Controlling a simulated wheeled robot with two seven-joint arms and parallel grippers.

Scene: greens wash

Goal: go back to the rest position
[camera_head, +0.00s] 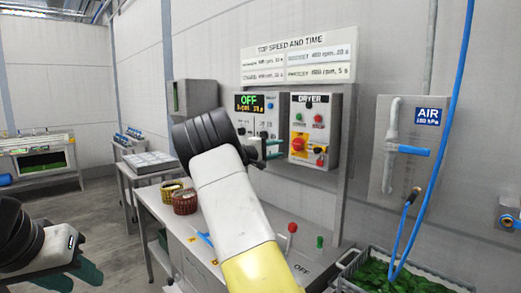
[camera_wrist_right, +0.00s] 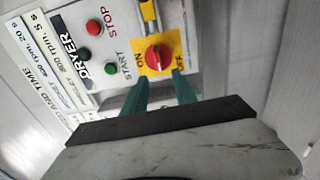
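My right arm reaches up across the middle of the head view to the wall panels. Its gripper (camera_head: 272,149) is partly hidden behind my wrist, beside the dryer panel (camera_head: 325,153). In the right wrist view the two teal fingers of this gripper (camera_wrist_right: 161,82) stand apart with nothing between them. Their tips point at the red knob (camera_wrist_right: 157,57) on its yellow plate, with a small gap seeming to remain. My left gripper (camera_head: 85,272) is low at the left edge of the head view. Its dark green fingers are partly cut off, so its opening is unclear.
A control box with a green OFF display (camera_head: 249,103) is left of the dryer panel. Below are a bench with two small baskets (camera_head: 185,201) and a red lever (camera_head: 291,228). A crate of greens (camera_head: 345,279) and a blue hose (camera_head: 453,100) are at the right.

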